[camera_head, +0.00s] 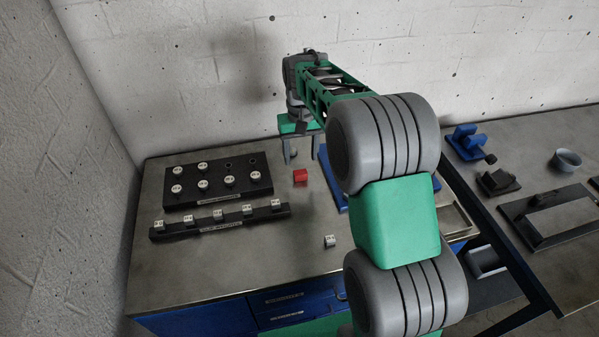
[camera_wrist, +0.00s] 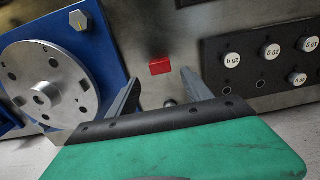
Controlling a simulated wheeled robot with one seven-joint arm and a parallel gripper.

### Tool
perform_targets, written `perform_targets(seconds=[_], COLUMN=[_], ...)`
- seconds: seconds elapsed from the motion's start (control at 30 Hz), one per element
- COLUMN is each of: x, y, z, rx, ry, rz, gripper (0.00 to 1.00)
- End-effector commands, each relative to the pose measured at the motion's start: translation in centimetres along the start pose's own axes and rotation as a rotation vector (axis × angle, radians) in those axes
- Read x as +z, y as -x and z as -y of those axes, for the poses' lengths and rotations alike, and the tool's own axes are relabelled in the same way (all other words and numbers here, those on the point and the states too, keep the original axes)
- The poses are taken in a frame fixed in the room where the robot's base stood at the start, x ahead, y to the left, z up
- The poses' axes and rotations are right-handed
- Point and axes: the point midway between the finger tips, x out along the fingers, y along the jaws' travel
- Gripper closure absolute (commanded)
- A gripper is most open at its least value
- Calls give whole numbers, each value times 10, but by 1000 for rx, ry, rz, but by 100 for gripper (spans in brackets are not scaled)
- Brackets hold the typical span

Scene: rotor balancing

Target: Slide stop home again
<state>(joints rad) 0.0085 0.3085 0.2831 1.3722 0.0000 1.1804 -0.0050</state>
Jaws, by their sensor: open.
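A small red block (camera_head: 300,176) sits on the grey bench top; it also shows in the wrist view (camera_wrist: 159,67). I cannot tell for sure whether it is the stop. My gripper (camera_head: 300,156) is open above the back of the bench, pointing down. In the wrist view my gripper (camera_wrist: 161,80) has its fingers spread, with the red block just beyond the tips and nothing held. A small grey round piece (camera_wrist: 170,102) shows between the fingers. The silver rotor disc (camera_wrist: 40,85) stands on a blue base (camera_wrist: 85,45) beside the left finger; my arm mostly hides this in the head view.
A black rack (camera_head: 217,190) holds several labelled weights, with some empty holes. A black strip (camera_head: 250,215) in front carries more weights. One loose weight (camera_head: 330,241) lies on the open bench front. A second bench (camera_head: 560,265) with fixtures and a grey bowl (camera_head: 567,160) is right.

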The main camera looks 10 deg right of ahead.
Motion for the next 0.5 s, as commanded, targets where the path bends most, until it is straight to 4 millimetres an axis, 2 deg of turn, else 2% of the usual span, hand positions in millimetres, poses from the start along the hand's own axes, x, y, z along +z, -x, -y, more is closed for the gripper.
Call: perform_targets(seconds=[0.3,0.5], x=[1,0], y=[-54,-69], z=[2,2], rx=[0,0], ry=[4,4], rz=[2,-2], gripper=[42,42])
